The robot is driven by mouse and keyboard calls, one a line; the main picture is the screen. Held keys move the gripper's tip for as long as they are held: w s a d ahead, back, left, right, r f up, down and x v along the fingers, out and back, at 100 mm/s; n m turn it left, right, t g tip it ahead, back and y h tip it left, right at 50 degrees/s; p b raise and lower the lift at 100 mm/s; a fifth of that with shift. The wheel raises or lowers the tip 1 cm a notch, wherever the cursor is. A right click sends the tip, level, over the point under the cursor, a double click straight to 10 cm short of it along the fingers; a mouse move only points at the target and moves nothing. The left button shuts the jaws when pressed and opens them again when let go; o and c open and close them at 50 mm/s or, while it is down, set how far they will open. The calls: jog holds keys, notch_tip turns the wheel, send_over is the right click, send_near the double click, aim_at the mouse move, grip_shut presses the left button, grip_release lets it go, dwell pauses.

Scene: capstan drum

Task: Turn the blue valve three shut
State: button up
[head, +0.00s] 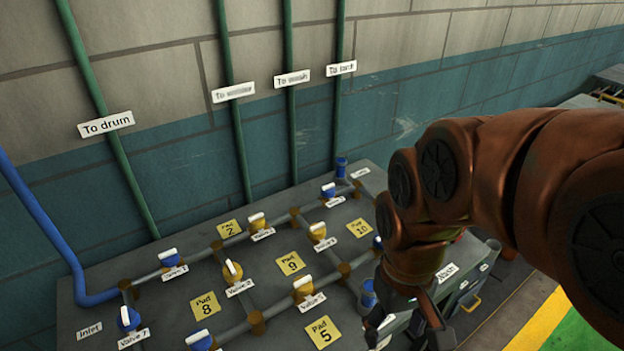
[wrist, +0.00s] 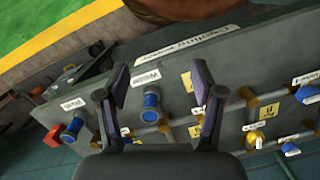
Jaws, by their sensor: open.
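Several blue valves with white handles sit on the grey pipe panel. One is at the far right (head: 329,191), one at the far left (head: 168,256), one at the near left (head: 128,318), and another blue part (head: 378,243) is partly hidden by my arm. Most tags are too blurred to read, so I cannot tell which is valve three. My gripper (head: 412,325) is open and empty beyond the panel's right side, apart from the valves. In the wrist view its fingers (wrist: 160,85) are spread, with a blue pipe end (wrist: 152,98) showing between them.
Green pipes (head: 237,120) climb the wall. A blue pipe (head: 45,225) enters at left. A red part (wrist: 52,137) shows in the wrist view. Yellow-green floor lies right.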

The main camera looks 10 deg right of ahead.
jog(key=w+r+n+p, duration=0.15)
jog(key=w+r, duration=0.25)
jog(key=w, duration=0.7)
jog(key=n+t+p, duration=0.1)
jog(key=n+p, duration=0.2)
jog(key=n, duration=0.6)
send_over(328, 185)
notch_tip(328, 185, down, 4)
jog(key=shift+d+r+y, duration=0.1)
jog(key=shift+d+y, duration=0.05)
jog(key=shift+y, duration=0.15)
jog(key=shift+w+f, duration=0.25)
jog(key=shift+w, duration=0.1)
jog(key=shift+s+a+f+p, duration=0.15)
jog(key=shift+f+p, duration=0.65)
jog(key=shift+f, duration=1.1)
jog(key=shift+s+a+f+p, duration=0.15)
jog(key=shift+f+p, duration=0.6)
jog(key=shift+f, duration=1.15)
jog(key=shift+d, duration=0.1)
jog(key=c, duration=1.1)
jog(key=shift+c, duration=0.2)
